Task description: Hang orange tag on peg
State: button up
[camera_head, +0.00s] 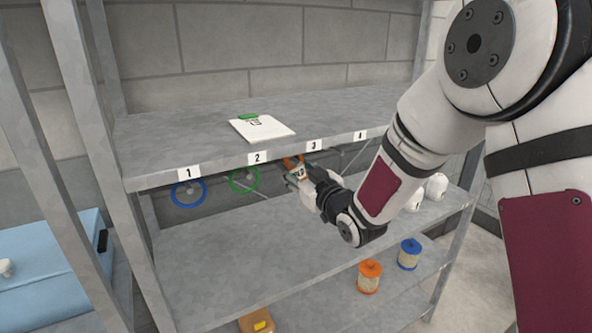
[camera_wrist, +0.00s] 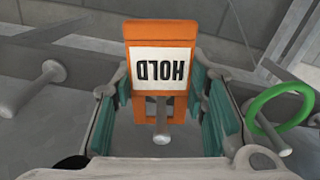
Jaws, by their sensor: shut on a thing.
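The orange tag (camera_wrist: 160,32) has a white label reading HOLD, upside down in the wrist view. My gripper (camera_wrist: 159,84) is shut on the tag, with one finger at each side edge. In the head view my gripper (camera_head: 298,176) is under the shelf edge below label 3, and a bit of the orange tag (camera_head: 293,161) shows above it. A grey peg (camera_wrist: 161,132) overlaps the tag's lower end in the wrist view, its tip toward the camera. I cannot tell for sure whether it passes through the tag's hole.
A blue ring (camera_head: 189,193) hangs under label 1 and a green ring (camera_head: 244,180) under label 2. A bare peg (camera_wrist: 45,80) is at left in the wrist view. A white board (camera_head: 262,130) lies on the shelf above. Orange (camera_head: 369,276) and blue (camera_head: 409,253) reels stand below.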

jog(key=o, duration=1)
jog(key=shift+c, duration=0.2)
